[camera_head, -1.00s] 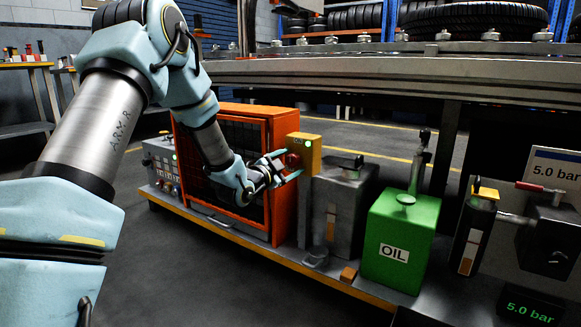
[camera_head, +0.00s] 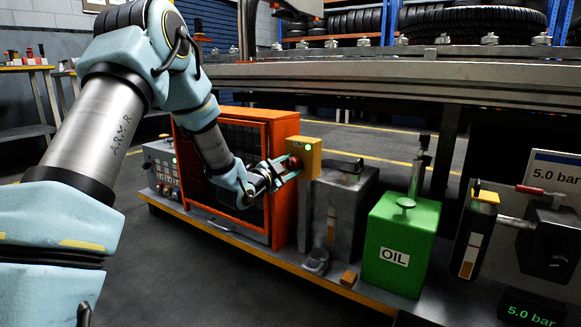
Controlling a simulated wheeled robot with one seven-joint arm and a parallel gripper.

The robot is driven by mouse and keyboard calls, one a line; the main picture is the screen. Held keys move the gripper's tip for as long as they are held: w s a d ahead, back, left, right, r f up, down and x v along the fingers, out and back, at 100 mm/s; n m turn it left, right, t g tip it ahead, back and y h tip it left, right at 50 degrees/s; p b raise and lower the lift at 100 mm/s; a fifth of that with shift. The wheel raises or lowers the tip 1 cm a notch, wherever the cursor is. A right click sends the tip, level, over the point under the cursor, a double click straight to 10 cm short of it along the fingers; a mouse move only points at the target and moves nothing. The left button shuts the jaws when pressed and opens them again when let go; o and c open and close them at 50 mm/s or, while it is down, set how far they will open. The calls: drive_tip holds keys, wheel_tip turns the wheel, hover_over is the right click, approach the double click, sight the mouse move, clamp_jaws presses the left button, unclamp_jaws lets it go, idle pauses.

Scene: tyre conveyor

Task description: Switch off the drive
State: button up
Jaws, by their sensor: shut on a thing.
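The yellow switch box (camera_head: 314,159) stands on a grey post beside the orange cage. A green lamp shows on its face, and a red knob (camera_head: 294,162) sits on its left side. My gripper (camera_head: 288,168) is at the knob, with its fingers closed around it. The fingers partly hide the knob. The orange guard cage (camera_head: 284,131) with dark mesh stands behind my forearm, which covers part of it.
A grey control panel (camera_head: 160,165) stands left of the cage. A dark grey tank (camera_head: 343,205), a green oil can (camera_head: 400,240) and a pressure unit (camera_head: 547,235) stand to the right on the skid. The conveyor frame (camera_head: 400,75) runs above.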

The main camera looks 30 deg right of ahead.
drive_tip(key=shift+n+p, duration=0.3)
clamp_jaws()
drive_tip(key=n+p, duration=0.2)
drive_tip(key=n, duration=0.1)
drive_tip(key=shift+r, duration=0.1)
drive_tip(key=n+p, duration=0.3)
drive_tip(key=n, duration=0.2)
drive_tip(key=shift+s+p, duration=0.15)
drive_tip(key=shift+p, duration=0.25)
drive_tip(key=n+p, duration=0.3)
drive_tip(key=n, duration=0.1)
drive_tip(key=shift+s+d+n, duration=0.1)
drive_tip(key=shift+n, duration=0.3)
drive_tip(key=shift+s+n+p, duration=0.1)
drive_tip(key=shift+n+p, duration=1.1)
drive_tip(key=shift+n, duration=1.1)
drive_tip(key=o, duration=1.3)
unclamp_jaws()
